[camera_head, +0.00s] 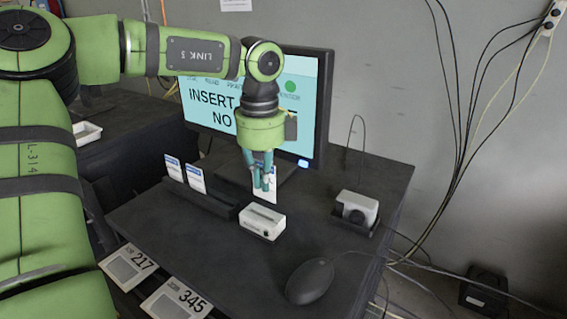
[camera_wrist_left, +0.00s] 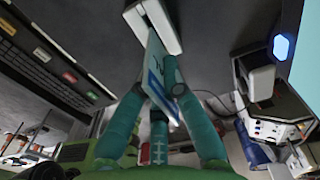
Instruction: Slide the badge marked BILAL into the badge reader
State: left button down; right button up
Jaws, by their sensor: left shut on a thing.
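My left gripper (camera_head: 262,180) is shut on a white and blue badge (camera_head: 270,184), held upright above the desk just behind the badge reader. In the left wrist view the badge (camera_wrist_left: 157,72) sits between the teal fingers, and its far end is close to the white reader; I cannot tell if they touch. The name on the held badge is not readable. The white badge reader (camera_head: 262,221), with a dark slot on top, stands on the desk; it also shows in the left wrist view (camera_wrist_left: 160,22). My right gripper is not in view.
Two more badges (camera_head: 195,178) stand in a dark rack (camera_head: 212,200) left of the reader. A monitor (camera_head: 318,110) showing "INSERT" and "NO" stands behind. A white device (camera_head: 357,207) and a black mouse (camera_head: 310,281) are to the right. The desk front is mostly clear.

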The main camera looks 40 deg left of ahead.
aim_at(260, 191)
pick_arm(q)
jog(key=shift+s+f+b, duration=0.3)
jog(key=shift+s+f, duration=0.05)
jog(key=shift+s, duration=0.4)
jog(key=shift+f, duration=0.3)
jog(key=shift+w+f, duration=0.15)
jog(key=shift+f, duration=0.2)
jog(key=shift+w+f+b, duration=0.15)
jog(key=shift+f+b, duration=0.1)
jog(key=shift+b, duration=0.05)
jog(key=shift+f, duration=0.2)
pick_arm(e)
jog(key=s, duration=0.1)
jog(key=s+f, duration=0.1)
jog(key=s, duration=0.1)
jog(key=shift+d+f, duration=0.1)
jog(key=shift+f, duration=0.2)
pick_arm(q)
jog(key=shift+a+b, duration=0.1)
jog(key=shift+b, duration=0.85)
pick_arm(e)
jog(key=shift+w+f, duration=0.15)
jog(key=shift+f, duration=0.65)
pick_arm(q)
jog(key=shift+f+b, duration=1.8)
jog(key=shift+b, duration=0.1)
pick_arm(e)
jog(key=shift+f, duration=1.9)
